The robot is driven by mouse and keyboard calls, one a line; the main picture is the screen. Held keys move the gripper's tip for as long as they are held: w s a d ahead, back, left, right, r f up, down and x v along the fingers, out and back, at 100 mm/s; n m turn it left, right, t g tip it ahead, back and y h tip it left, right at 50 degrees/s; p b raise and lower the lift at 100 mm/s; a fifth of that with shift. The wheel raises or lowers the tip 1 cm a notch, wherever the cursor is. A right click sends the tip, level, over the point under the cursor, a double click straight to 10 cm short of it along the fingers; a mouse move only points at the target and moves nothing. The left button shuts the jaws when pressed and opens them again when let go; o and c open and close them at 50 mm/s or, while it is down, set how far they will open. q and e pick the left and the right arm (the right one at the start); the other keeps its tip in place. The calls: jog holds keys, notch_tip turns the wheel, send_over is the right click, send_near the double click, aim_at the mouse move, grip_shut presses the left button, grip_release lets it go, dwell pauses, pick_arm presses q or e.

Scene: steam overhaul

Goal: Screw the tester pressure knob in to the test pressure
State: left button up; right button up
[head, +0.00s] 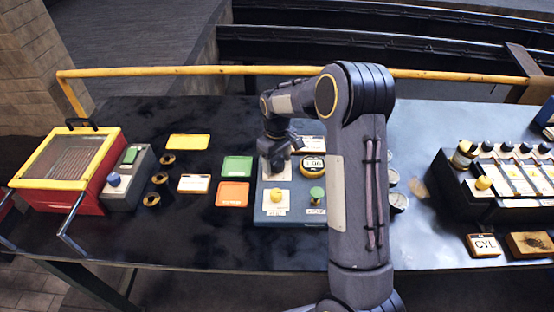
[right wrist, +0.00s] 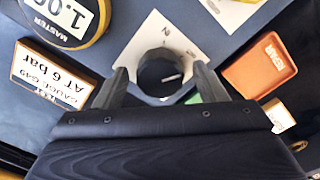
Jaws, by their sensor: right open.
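In the right wrist view a dark round knob with a white mark (right wrist: 160,72) sits on a white plate marked with figures. The open fingers of my right gripper (right wrist: 160,69) stand on either side of it; I cannot tell whether they touch it. The master gauge (right wrist: 66,14) reads about 1.0. My left gripper is out of view.
A card reading "AT 6 bar" (right wrist: 52,80) lies near the gauge. Green (head: 237,166), orange (head: 233,194) and yellow (head: 188,142) trays lie left of the tester. A red and yellow box (head: 75,165) stands far left, a black rack (head: 465,200) right. A yellow rail (head: 200,71) runs behind.

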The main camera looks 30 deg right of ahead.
jog(key=shift+f, duration=0.2)
jog(key=shift+c, duration=0.5)
jog(key=c, duration=0.9)
jog(key=shift+m, duration=0.3)
